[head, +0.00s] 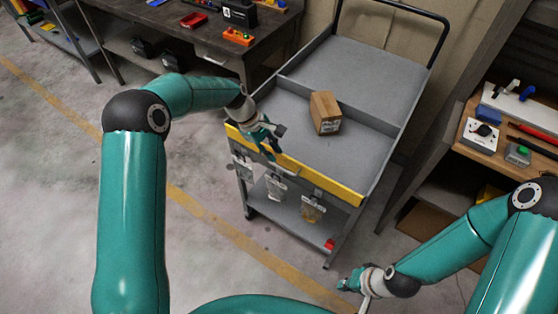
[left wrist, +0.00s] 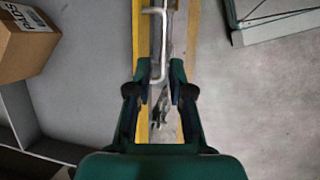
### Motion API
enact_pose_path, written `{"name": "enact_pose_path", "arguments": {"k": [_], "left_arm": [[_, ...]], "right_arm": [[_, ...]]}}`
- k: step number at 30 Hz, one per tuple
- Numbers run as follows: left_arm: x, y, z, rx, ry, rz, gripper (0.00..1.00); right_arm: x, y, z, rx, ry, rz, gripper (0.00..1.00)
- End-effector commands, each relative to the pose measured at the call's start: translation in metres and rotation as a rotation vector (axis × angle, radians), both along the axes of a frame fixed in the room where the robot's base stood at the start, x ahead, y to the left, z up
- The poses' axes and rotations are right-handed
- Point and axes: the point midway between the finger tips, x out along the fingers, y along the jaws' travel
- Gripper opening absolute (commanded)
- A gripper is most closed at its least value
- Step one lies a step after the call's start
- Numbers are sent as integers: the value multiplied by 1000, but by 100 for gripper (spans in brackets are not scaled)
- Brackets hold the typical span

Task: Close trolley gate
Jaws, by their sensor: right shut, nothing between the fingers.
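The grey trolley (head: 285,92) stands ahead of me, with a yellow-edged gate (head: 330,187) along its near side. My left gripper (head: 270,150) is over the left part of the gate's yellow edge. A bent pale metal bar (left wrist: 160,45) reaches between the fingers of my left gripper (left wrist: 162,75), which are apart. I cannot tell whether they touch it. My right gripper (head: 350,283) is shut and empty, low beside the trolley's near right corner.
A cardboard box (head: 325,112) sits on the trolley's top deck and also shows in the left wrist view (left wrist: 30,38). A dark workbench (head: 170,28) stands at the back left. A wooden bench (head: 482,155) with tools stands at right. The floor at left is clear.

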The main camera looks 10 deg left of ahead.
Motion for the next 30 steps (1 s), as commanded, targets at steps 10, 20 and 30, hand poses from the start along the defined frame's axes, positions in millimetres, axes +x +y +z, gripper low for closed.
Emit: {"name": "enact_pose_path", "arguments": {"k": [10, 20, 30], "left_arm": [[0, 13, 29, 0, 1, 0, 21], [0, 13, 29, 0, 0, -1, 21], [-25, 16, -1, -6, 82, -3, 21]], "right_arm": [[0, 0, 0, 0, 0, 0, 0], [0, 0, -1, 0, 0, 0, 0], [0, 0, -3, 0, 0, 0, 0]]}}
